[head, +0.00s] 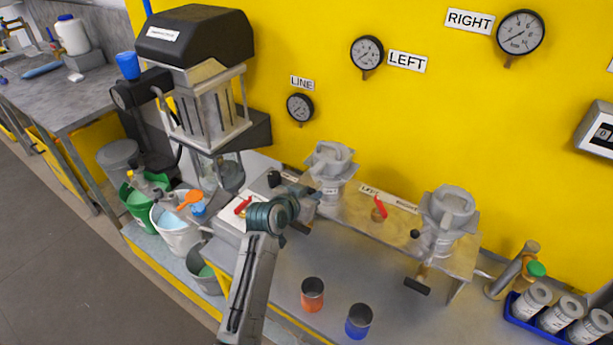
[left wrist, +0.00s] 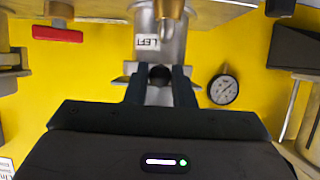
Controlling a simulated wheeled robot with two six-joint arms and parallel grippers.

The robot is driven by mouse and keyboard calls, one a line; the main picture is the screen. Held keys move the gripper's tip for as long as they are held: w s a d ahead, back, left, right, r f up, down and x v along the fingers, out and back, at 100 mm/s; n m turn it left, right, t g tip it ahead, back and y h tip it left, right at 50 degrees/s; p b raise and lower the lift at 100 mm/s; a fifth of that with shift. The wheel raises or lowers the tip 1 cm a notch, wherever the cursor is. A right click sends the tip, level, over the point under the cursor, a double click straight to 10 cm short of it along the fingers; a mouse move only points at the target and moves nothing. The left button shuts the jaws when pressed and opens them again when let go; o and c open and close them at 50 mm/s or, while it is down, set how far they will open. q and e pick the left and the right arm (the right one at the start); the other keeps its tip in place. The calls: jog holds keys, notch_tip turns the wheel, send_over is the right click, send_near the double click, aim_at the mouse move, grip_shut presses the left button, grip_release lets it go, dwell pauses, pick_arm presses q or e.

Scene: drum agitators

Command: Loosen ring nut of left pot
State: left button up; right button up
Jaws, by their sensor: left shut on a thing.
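The left pot (head: 331,172) is a grey pot at the back of the bench. In the left wrist view it shows upside down with its LEFT label (left wrist: 148,42). My left gripper (head: 308,196) reaches up to it from the front. In the left wrist view its two dark fingers (left wrist: 160,82) straddle the winged grey ring nut (left wrist: 119,81) and are shut on it. A dark round spot shows between them. In the head view my gripper and wrist partly cover the pot's lower front. My right gripper is in neither view.
The right pot (head: 449,208) stands to the right, with a black handle (head: 417,286) jutting forward. A red-handled valve (head: 380,207) sits between the pots.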

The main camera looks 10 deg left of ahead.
pick_arm(q)
jog(key=shift+s+d, duration=0.1)
jog(key=shift+d, duration=0.35)
jog(key=shift+s+d+p, duration=0.15)
jog(key=shift+d+p, duration=0.15)
jog(key=shift+d, duration=0.7)
jog(key=shift+o, duration=0.2)
jog(key=shift+d+p, duration=0.3)
jog(key=shift+d, duration=0.15)
